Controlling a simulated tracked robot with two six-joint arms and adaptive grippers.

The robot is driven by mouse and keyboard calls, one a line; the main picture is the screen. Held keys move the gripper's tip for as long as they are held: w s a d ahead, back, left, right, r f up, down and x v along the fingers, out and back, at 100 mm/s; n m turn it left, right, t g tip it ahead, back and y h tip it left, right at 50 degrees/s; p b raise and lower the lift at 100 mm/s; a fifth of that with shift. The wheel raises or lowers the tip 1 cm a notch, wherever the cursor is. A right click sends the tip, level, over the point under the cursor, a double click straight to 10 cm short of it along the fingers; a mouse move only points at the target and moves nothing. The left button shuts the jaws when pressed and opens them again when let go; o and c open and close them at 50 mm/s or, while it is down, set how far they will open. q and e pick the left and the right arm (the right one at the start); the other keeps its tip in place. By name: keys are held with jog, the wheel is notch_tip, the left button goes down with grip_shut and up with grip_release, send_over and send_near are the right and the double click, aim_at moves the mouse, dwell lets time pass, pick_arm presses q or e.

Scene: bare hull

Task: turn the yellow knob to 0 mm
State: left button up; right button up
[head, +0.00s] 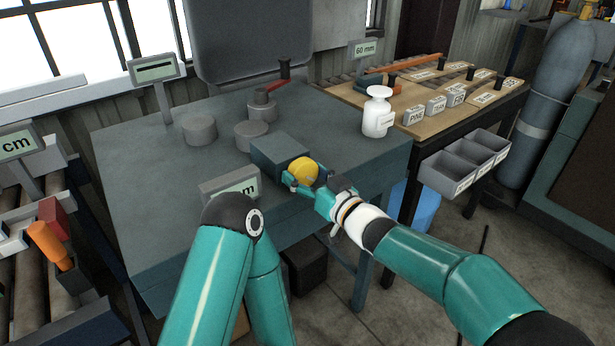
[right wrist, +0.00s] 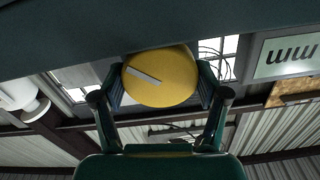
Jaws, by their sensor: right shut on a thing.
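The yellow knob (head: 304,170) sits on the front of a dark grey-green box (head: 280,152) on the workbench. My right gripper (head: 303,182) is shut on the knob, with a finger on each side of it. In the right wrist view the knob (right wrist: 160,78) shows its round face with a white pointer line, slanted across it. A display (head: 243,187) in front of the box ends in "m"; my left arm hides its number. It also shows upside down in the right wrist view, reading "mm" (right wrist: 288,55). My left gripper is not in view.
A "60 mm" display (head: 365,49) stands behind. A wooden table (head: 400,98) with labelled tags and grey bins (head: 465,165) are at right.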

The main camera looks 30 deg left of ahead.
jog(key=n+b, duration=0.2)
jog(key=n, duration=0.1)
jog(key=shift+s, duration=0.1)
jog(key=shift+a+r+n+b, duration=0.1)
jog(key=shift+n+b, duration=0.85)
jog(key=shift+n, duration=0.65)
jog(key=shift+s, duration=0.1)
jog(key=o, duration=1.2)
jog(key=shift+a, duration=0.1)
jog(key=shift+c, duration=0.2)
jog(key=shift+d, duration=0.45)
jog(key=v, duration=1.1)
